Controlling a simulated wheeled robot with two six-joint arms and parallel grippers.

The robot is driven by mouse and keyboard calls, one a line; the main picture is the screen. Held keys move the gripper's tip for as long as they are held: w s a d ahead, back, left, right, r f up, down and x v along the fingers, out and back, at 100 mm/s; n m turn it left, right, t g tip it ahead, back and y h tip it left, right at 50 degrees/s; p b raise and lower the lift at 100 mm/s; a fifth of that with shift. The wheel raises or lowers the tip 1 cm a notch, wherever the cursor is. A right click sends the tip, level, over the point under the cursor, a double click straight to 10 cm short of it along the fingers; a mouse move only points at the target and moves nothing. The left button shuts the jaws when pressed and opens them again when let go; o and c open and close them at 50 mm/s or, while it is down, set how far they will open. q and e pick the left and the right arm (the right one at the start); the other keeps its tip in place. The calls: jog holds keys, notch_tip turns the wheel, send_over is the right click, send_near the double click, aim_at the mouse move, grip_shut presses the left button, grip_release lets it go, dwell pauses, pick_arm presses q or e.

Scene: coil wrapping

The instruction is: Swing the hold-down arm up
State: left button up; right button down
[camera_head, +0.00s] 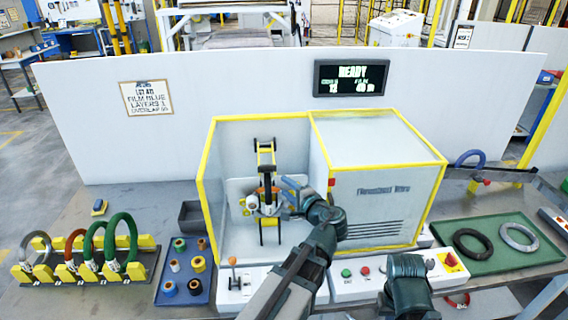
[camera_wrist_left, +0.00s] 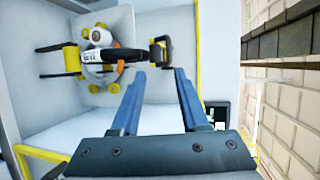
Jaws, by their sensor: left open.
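The wrapping machine (camera_head: 206,180) is an open grey bay with yellow edges. Inside it a dark coil stands upright at the wrapping head (camera_head: 267,181), with a white roll (camera_head: 252,202) beside it. A black and yellow arm-like part (camera_head: 265,148) rises above the coil; I cannot tell surely whether it is the hold-down arm. My left gripper (camera_head: 283,193) is open, with blue fingers (camera_wrist_left: 160,75) just short of the bracket and apparently empty.
Left of the machine are a rack of colored coils (camera_head: 88,272) and a blue tray of spools (camera_head: 172,292). A green tray (camera_head: 490,262) with two rings lies right. A control panel (camera_head: 350,287) runs along the front. A display (camera_head: 351,78) reads READY.

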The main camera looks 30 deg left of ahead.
aim_at(269, 167)
pick_arm(q)
jog(key=x, duration=0.4)
jog(key=r+b+x, duration=0.1)
jog(key=x, duration=0.4)
jog(key=b+x, duration=0.1)
jog(key=x, duration=0.4)
jog(key=shift+w+r, duration=0.25)
jog(key=shift+w, duration=0.15)
grip_shut()
dwell(1.0)
